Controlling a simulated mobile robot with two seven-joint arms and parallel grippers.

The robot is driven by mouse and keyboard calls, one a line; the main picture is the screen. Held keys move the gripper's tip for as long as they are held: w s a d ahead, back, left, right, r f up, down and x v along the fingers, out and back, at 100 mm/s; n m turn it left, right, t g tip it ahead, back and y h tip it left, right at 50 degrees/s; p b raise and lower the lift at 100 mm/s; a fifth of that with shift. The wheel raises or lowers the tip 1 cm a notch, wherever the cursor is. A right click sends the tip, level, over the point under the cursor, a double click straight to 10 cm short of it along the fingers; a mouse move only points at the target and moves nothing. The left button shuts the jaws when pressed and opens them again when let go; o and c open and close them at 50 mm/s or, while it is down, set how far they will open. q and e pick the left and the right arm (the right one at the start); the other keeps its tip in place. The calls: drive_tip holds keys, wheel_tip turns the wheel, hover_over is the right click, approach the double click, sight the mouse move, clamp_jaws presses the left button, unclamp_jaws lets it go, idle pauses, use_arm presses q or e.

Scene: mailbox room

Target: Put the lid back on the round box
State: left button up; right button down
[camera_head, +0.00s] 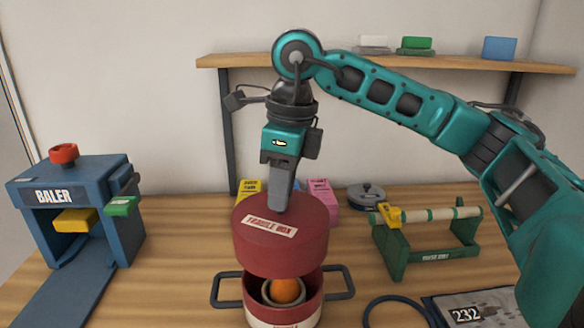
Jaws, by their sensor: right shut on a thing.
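The round box (257,308) is red and cream with a dark loop handle on each side. It stands at the front middle of the table, and an orange round thing (285,290) in a grey ring sits inside it. The red lid (262,245) carries a white label and is above the box, covering the back of its opening from view. My right gripper (280,200) points down and is shut on the lid at its top; the fingertips' exact grip is hard to see. My left gripper is not in view.
A blue baler (100,200) stands at the left. A green roll stand (395,255) is at the right, near a dark frame (480,308) marked 232. Yellow and pink boxes (325,198) and a grey round pot (366,196) stand behind. A wooden shelf (450,62) runs along the wall.

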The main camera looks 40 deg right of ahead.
sight(285, 214)
drive_tip(key=shift+s+f, duration=0.2)
wheel_tip(285, 214, down, 5)
drive_tip(key=b, duration=0.4)
drive_tip(key=shift+f, duration=0.3)
drive_tip(key=shift+f+b, duration=0.2)
drive_tip(key=shift+b, duration=0.2)
drive_tip(key=shift+f, duration=0.1)
idle(0.8)
drive_tip(key=shift+f+b, duration=0.15)
drive_tip(key=shift+b, duration=0.2)
idle(0.5)
